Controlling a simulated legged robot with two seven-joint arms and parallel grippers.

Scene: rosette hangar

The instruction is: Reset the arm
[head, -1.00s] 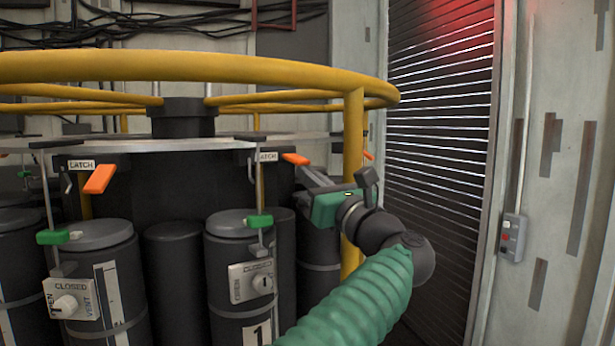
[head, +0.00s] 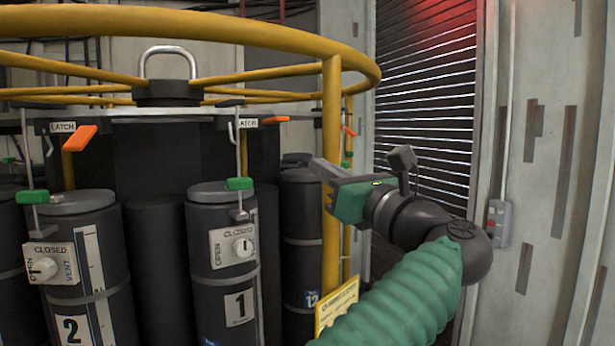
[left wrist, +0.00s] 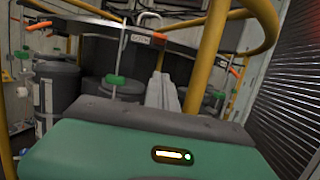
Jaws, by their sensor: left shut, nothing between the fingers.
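My left arm (head: 400,300), in a green ribbed sleeve, rises from the bottom in the head view. Its gripper (head: 324,172) points left and is shut and empty, in front of the yellow post. In the left wrist view the gripper's grey fingers (left wrist: 162,92) are together beyond the green housing (left wrist: 150,152). In the head view the fingers overlap the post, and I cannot tell whether they touch it. My right gripper is not in view.
A yellow ring rail (head: 200,22) on a yellow post (head: 332,130) surrounds a rack of dark canisters, including canister 1 (head: 205,290) and canister 2 (head: 105,250). Orange latch handles (head: 80,138) stick out. A slatted shutter (head: 425,110) and a wall switch box (head: 500,222) stand to the right.

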